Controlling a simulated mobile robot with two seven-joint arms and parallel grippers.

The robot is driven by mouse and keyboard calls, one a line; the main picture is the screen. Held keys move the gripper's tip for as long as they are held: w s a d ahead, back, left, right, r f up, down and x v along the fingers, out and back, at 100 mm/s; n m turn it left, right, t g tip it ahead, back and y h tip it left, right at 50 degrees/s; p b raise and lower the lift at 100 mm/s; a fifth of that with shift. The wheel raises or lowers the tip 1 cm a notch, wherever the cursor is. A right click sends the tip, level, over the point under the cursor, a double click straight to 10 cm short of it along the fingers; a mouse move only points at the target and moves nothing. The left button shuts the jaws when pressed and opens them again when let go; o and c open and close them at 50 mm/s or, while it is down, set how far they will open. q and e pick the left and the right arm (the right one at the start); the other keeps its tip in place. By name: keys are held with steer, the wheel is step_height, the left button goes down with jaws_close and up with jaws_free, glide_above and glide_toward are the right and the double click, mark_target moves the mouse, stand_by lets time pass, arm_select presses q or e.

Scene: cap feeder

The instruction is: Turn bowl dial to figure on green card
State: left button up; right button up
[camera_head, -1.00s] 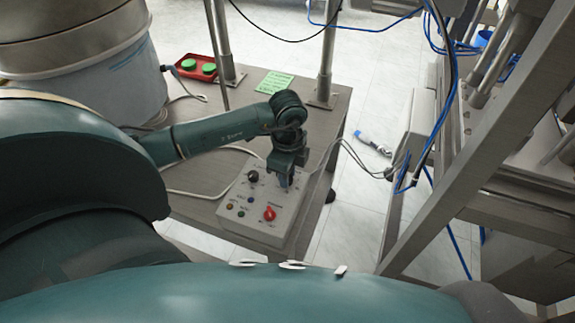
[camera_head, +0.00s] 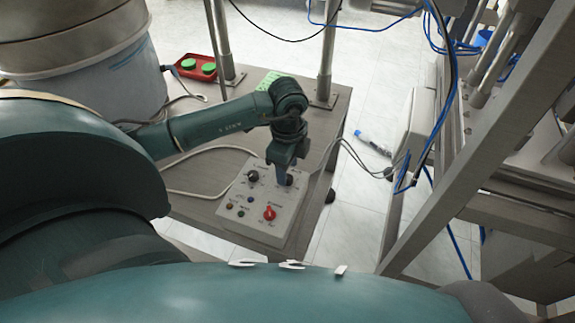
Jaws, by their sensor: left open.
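The control box (camera_head: 238,222) sits on the table, with a black dial (camera_head: 253,176) at its upper left and a red knob (camera_head: 269,213) at its front. A second dark dial (camera_head: 288,181) shows at the upper right, partly covered by my left gripper (camera_head: 285,174). The gripper is open and points down over this dial; I cannot tell whether its fingers are around it or just above. The dial labels and figures are too small to read. My right gripper is not in view.
A red tray with green buttons (camera_head: 196,67) stands at the back beside the large bowl (camera_head: 75,35). Metal posts (camera_head: 326,60) rise from the table. A pale cable (camera_head: 190,192) runs left of the box. A metal frame (camera_head: 475,130) stands at the right.

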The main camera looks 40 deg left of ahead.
arm_select(q)
step_height(320, 180, up, 11)
steer(key=shift+f, duration=0.2)
stand_by(0.6)
